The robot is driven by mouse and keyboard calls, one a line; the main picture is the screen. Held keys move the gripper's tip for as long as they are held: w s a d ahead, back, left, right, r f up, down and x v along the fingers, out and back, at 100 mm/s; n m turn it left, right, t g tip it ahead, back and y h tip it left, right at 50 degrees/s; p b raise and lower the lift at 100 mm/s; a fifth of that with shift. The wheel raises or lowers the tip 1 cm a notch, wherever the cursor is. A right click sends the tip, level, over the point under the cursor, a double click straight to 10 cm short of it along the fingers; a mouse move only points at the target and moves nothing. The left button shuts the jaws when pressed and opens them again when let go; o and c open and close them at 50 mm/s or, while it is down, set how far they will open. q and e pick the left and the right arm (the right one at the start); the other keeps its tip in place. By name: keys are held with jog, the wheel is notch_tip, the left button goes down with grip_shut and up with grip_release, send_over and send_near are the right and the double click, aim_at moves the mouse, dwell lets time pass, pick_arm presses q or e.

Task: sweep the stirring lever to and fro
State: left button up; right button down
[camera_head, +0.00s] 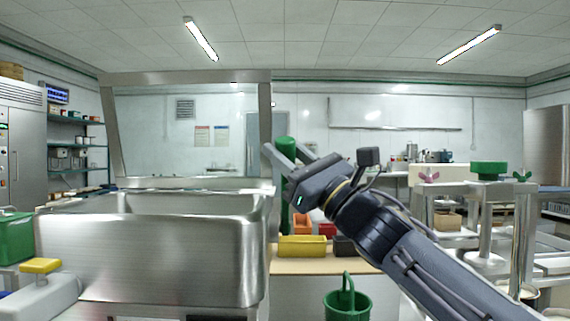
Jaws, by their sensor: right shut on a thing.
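An upright green handle (284,147), which I take to be the grip of the stirring lever, stands just right of the steel hopper's frame. My right gripper (287,154) reaches in from the lower right, with its fingers around the upper part of the handle, shut on it. Some green shows below the gripper, but the middle of the handle is hidden behind it. The foot of the lever is not clear. The large steel hopper (160,255) fills the left, with an upright steel frame (265,125) above it. My left gripper is not in view.
A yellow bin (302,246) sits on a bench behind my right arm. A green bucket (347,302) stands lower in front. A steel stand with a green cap (489,168) is at right. A yellow knob (40,266) is at lower left.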

jog(key=shift+a+f, duration=0.1)
jog(key=shift+f, duration=0.05)
jog(key=c, duration=1)
grip_release()
jog(key=shift+s, duration=0.15)
jog(key=shift+c, duration=0.2)
jog(key=shift+d, duration=0.2)
jog(key=shift+s+d+f, duration=0.2)
jog(key=shift+d+f, duration=0.05)
jog(key=b+v, duration=0.2)
jog(key=v, duration=0.3)
jog(key=shift+s+d+f, duration=0.1)
jog(key=shift+d+f, duration=0.05)
jog(key=shift+s+d+f, duration=0.3)
jog(key=shift+d, duration=0.1)
